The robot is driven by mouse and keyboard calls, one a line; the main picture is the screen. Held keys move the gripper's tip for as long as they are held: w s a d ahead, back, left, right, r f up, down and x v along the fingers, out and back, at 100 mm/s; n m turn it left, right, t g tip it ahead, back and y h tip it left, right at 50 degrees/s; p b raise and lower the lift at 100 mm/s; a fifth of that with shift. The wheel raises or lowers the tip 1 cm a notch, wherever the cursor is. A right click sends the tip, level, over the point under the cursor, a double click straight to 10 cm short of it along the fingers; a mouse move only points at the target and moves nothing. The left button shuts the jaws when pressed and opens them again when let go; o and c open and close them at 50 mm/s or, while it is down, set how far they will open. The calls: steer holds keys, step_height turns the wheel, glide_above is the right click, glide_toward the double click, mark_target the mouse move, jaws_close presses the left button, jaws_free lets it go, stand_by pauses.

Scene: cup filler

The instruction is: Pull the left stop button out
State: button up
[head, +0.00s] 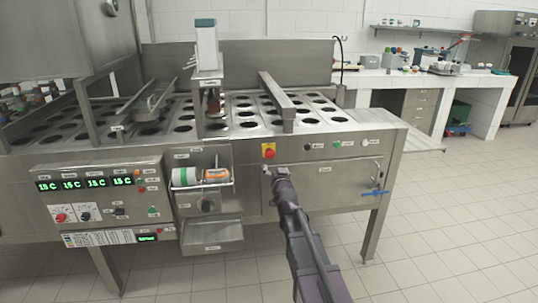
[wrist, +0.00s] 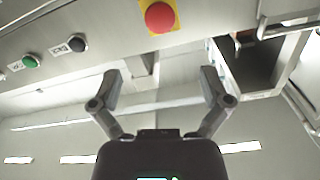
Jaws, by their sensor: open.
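A red mushroom stop button on a yellow plate (head: 268,151) sits on the front panel of the steel filler. It also shows in the wrist view (wrist: 159,17) at the top edge, beyond my fingertips and midway between them. It is the only button on a yellow plate in view. My gripper (head: 279,174) is just below it in the head view. In the wrist view my gripper (wrist: 161,80) is open and empty, its two fingers spread apart. No contact with the button shows.
Green (wrist: 30,62) and black (wrist: 77,44) buttons sit on the same panel. A bracket with a green-and-white roll (head: 185,177) and an orange roll (head: 216,175) juts out to the left. A blue-handled valve (head: 375,193) is at the right.

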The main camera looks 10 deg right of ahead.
mark_target(270, 154)
steer(key=w, duration=1.2)
steer(key=shift+w, duration=0.25)
jaws_close()
steer(key=shift+s, duration=0.6)
jaws_free()
